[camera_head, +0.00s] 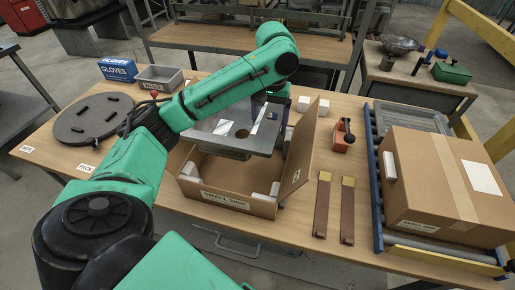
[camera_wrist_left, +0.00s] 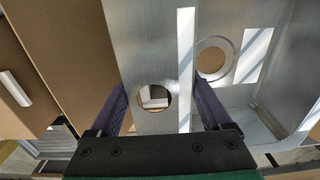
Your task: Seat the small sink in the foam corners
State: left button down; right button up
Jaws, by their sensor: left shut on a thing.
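The small sink (camera_head: 235,132) is a grey metal basin with a round drain hole. It is over the open cardboard box (camera_head: 222,194), and looks slightly tilted. White foam corners (camera_head: 190,169) show inside the box at its front left and front right; the back ones are hidden by the sink and arm. My left gripper (camera_wrist_left: 164,105) is shut on the sink's flat metal ledge, with purple fingers either side of a round hole; the sink (camera_wrist_left: 287,70) fills the wrist view's right. In the head view my arm partly hides this gripper. My right gripper is not in view.
A tall cardboard flap (camera_head: 299,150) stands up at the box's right side. Right of it are an orange tool (camera_head: 342,141), two brown strips (camera_head: 322,205) and a closed carton (camera_head: 435,180) on rollers. A dark round mat (camera_head: 97,118) lies left.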

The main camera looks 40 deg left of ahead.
pick_arm(q)
notch_tip(320, 180, down, 17)
jog(key=shift+s+r+p, duration=0.1)
jog(key=shift+r+p, duration=0.05)
jog(key=shift+p, duration=0.15)
grip_release()
jog(key=shift+s, duration=0.1)
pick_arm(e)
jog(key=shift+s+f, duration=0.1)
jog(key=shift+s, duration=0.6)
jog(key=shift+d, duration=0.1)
pick_arm(q)
jog(key=shift+r, duration=0.25)
notch_tip(320, 180, up, 12)
jog(key=shift+f+b, duration=0.25)
jog(key=shift+b, duration=0.2)
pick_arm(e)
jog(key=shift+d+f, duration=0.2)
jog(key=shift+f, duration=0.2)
